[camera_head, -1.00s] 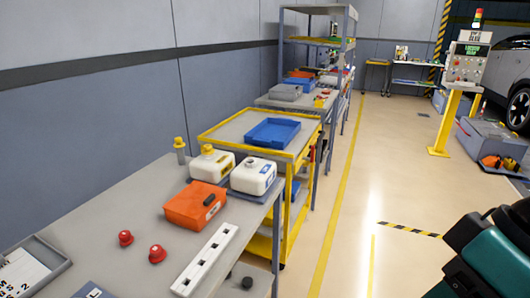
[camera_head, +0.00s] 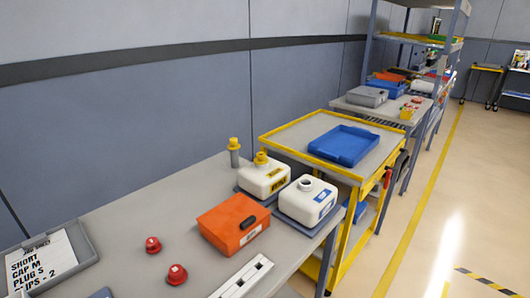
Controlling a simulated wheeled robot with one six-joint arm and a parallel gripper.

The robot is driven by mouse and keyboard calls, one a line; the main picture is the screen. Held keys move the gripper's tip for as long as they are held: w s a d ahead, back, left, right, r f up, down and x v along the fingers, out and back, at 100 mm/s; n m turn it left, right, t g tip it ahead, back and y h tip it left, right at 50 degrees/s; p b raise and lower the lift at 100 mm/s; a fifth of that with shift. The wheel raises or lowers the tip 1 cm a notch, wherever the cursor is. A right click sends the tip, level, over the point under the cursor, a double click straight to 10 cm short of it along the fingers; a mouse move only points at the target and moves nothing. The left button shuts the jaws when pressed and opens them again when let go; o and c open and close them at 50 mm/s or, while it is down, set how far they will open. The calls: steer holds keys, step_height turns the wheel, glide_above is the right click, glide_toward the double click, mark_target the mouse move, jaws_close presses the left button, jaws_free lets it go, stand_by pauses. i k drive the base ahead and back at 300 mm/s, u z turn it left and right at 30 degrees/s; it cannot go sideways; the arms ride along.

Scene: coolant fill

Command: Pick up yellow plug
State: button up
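A yellow cap-like piece (camera_head: 234,143) sits on top of an upright grey post (camera_head: 235,158) at the back edge of the grey bench, near the wall. A second yellow cap (camera_head: 261,158) is on the neck of a white canister (camera_head: 265,178) with a yellow label. I cannot tell from the picture which of the two yellow pieces is the plug. My gripper is not in view.
An orange box (camera_head: 228,222) and an open white canister (camera_head: 308,200) with a blue label stand on the grey bench (camera_head: 130,215). Two red plugs (camera_head: 153,245) (camera_head: 177,274) lie left of the box. A yellow cart (camera_head: 290,135) holds a blue tray (camera_head: 345,144).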

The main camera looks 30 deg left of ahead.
mark_target(261, 159)
steer(key=u, duration=0.3)
steer(key=i, duration=0.65)
steer(key=u, duration=1.15)
steer(key=i, duration=0.55)
steer(key=u, duration=0.55)
